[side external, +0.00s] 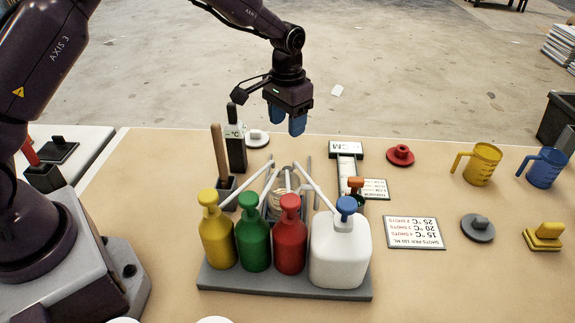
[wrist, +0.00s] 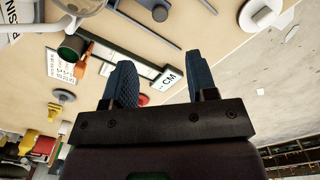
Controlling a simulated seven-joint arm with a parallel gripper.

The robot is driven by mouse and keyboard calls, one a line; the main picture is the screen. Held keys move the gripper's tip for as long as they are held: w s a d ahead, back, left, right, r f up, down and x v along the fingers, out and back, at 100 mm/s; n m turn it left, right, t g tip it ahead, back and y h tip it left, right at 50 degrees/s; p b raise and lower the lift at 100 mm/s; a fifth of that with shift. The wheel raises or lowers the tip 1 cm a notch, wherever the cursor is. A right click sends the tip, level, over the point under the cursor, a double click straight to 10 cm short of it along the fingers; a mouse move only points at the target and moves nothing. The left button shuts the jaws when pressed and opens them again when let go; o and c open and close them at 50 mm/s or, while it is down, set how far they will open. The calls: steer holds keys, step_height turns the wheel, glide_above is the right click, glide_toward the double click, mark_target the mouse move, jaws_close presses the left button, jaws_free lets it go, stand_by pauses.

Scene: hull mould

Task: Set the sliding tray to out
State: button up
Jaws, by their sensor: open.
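My gripper (side external: 284,122) hangs above the back of the bench with its two blue fingers apart and nothing between them. In the wrist view my gripper (wrist: 160,76) also shows empty, with bench and floor beyond the fingers. I cannot clearly pick out the sliding tray or tell its position. Grey rails and a ribbed cup (side external: 283,184) stand behind the pump bottles, partly hidden by them and their spouts. A flat scale marked CM (side external: 346,150) lies right of the rails. It also shows in the wrist view (wrist: 169,77), beyond the fingers.
Yellow, green, red and white pump bottles (side external: 340,250) stand on a grey base (side external: 285,285) in front. A dark thermometer-like block (side external: 236,150) and a wooden-handled tool (side external: 220,153) stand at left. Yellow and blue jugs (side external: 546,168) are at right.

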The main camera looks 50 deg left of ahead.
step_height(320, 180, down, 13)
steer(key=shift+r, duration=0.15)
steer(key=shift+c, duration=0.2)
